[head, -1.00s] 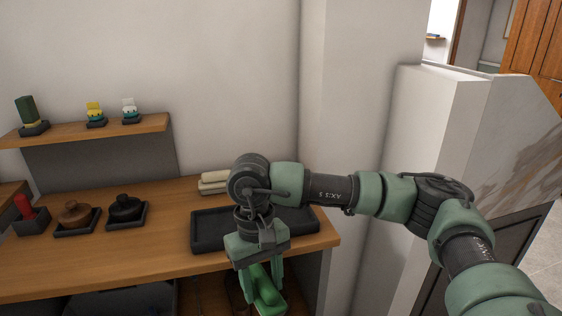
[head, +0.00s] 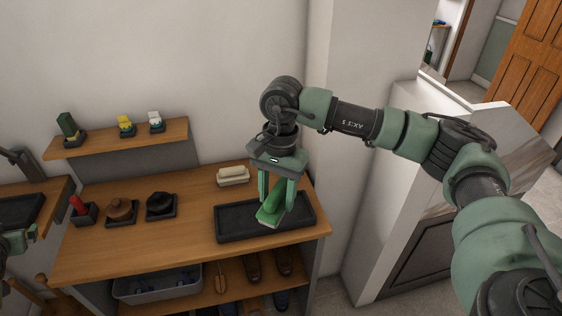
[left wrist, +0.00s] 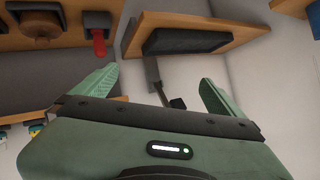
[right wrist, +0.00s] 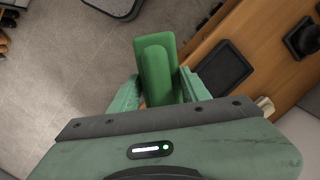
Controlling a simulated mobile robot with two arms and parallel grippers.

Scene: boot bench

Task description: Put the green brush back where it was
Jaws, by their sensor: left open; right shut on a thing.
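The green brush (head: 271,209) is gripped between the fingers of my right gripper (head: 276,196). In the head view it overlaps the long black tray (head: 240,232) on the bench. In the right wrist view the brush (right wrist: 158,68) sticks out past the fingers of the right gripper (right wrist: 160,90), over the floor and bench edge, with the tray (right wrist: 222,70) to its right. The brush looks clear of the bench, but its exact height is unclear. My left gripper (left wrist: 157,92) is open and empty; part of it shows at the left edge of the head view.
A red-handled item (head: 78,205), a brown brush (head: 121,208) and a black brush (head: 161,203) sit in black holders on the bench. A cream block (head: 233,176) lies behind the tray. A small shelf (head: 100,143) holds several items. A grey bin (head: 150,290) and shoes are below.

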